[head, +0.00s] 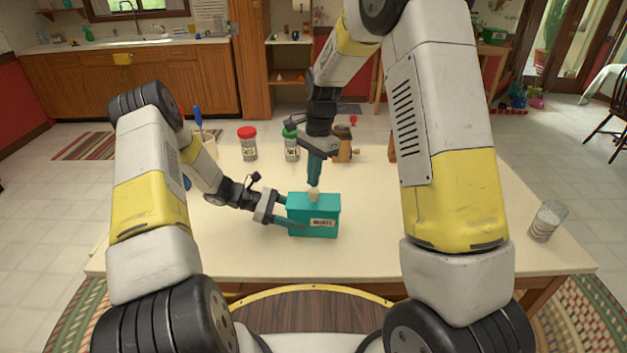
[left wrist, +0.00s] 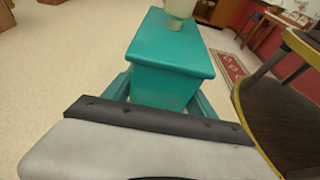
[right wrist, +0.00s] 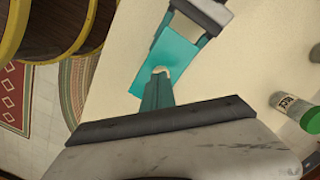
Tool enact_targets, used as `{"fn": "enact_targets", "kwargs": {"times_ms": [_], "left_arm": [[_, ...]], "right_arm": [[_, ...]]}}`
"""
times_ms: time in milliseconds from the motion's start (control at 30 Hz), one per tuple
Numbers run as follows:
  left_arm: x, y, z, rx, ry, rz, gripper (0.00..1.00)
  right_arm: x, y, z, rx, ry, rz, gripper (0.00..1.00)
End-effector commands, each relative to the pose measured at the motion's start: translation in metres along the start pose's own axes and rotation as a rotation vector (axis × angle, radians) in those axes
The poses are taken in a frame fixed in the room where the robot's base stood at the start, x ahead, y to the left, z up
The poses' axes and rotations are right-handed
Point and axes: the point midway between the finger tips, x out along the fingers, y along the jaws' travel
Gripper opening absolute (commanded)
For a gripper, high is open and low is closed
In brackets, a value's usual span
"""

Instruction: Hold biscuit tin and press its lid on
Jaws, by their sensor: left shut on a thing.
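The teal biscuit tin (head: 314,226) with a pale label stands upright on the table. Its teal lid (head: 313,200) lies on top, with a cream knob (head: 313,194) in the middle. I cannot tell whether the lid is fully seated. My left gripper (head: 293,213) is shut on the tin from the left, one finger along each side; the left wrist view shows the tin (left wrist: 165,85) between the teal fingers. My right gripper (head: 314,181) points straight down over the knob, fingers together, tips at or touching it. The right wrist view shows the knob (right wrist: 160,71) just past the fingertips.
A red-lidded jar (head: 248,146), a green-lidded jar (head: 291,147) and a brown container (head: 342,146) stand behind the tin. A clear glass (head: 547,221) stands at the table's right edge. The table (head: 370,240) is bare in front of the tin.

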Motion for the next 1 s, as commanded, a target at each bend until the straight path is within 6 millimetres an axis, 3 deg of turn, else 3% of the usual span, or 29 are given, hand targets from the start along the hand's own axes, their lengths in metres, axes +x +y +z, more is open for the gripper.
{"fn": "enact_targets", "kwargs": {"times_ms": [633, 1000], "left_arm": [[0.0, 0.0, 0.0, 0.0, 0.0, 0.0, 0.26], [0.0, 0.0, 0.0, 0.0, 0.0, 0.0, 0.26]], "right_arm": [[-0.039, 0.0, 0.005, 0.0, 0.001, -0.001, 0.0], [-0.044, 0.0, 0.005, 0.0, 0.0, 0.001, 0.0]]}}
